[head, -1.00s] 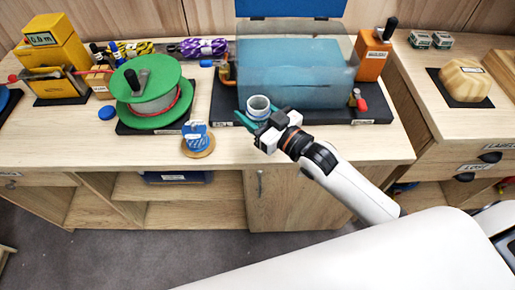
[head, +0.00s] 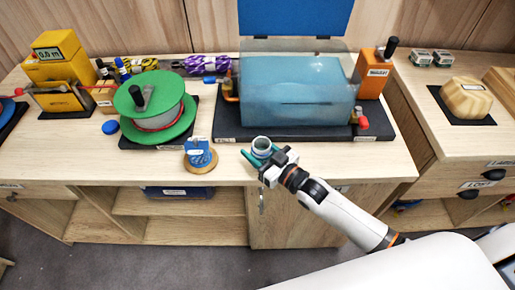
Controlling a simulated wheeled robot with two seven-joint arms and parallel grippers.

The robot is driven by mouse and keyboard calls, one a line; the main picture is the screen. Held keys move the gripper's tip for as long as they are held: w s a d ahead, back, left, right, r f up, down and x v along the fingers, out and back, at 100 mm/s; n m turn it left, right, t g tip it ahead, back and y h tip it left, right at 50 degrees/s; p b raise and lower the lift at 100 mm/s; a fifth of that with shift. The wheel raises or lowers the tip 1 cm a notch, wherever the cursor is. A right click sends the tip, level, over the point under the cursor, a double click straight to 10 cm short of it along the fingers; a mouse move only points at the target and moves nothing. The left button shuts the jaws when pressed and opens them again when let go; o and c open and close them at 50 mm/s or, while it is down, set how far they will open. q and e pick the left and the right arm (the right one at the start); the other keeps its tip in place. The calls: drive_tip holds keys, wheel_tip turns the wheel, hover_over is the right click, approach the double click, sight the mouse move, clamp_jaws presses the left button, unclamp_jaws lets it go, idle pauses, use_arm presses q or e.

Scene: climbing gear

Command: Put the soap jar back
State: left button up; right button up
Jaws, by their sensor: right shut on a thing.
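A small round jar (head: 261,144) with a pale rim and open top is at the front of the bench in the head view. My right gripper (head: 259,157) is shut on it, its teal fingers around the jar's sides. The jar is upright, near the front edge of the dark base of the blue tank. I cannot tell whether it touches the bench. My left gripper is not in view.
The blue tank (head: 295,92) with a raised lid stands on a black base (head: 230,124) behind the jar. A green reel (head: 155,108) stands to the left, with a blue cap (head: 110,127) beside it. An orange box (head: 374,72) is at the right. The bench front right is clear.

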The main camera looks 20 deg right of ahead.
drive_tip(key=o, duration=1)
drive_tip(key=shift+o, duration=0.2)
drive_tip(key=shift+r, duration=0.1)
drive_tip(key=shift+s+d, duration=0.15)
drive_tip(key=shift+s, duration=0.15)
drive_tip(key=b+v, duration=0.1)
drive_tip(key=v, duration=1)
drive_tip(key=shift+s+b, duration=0.2)
drive_tip(key=shift+b, duration=0.1)
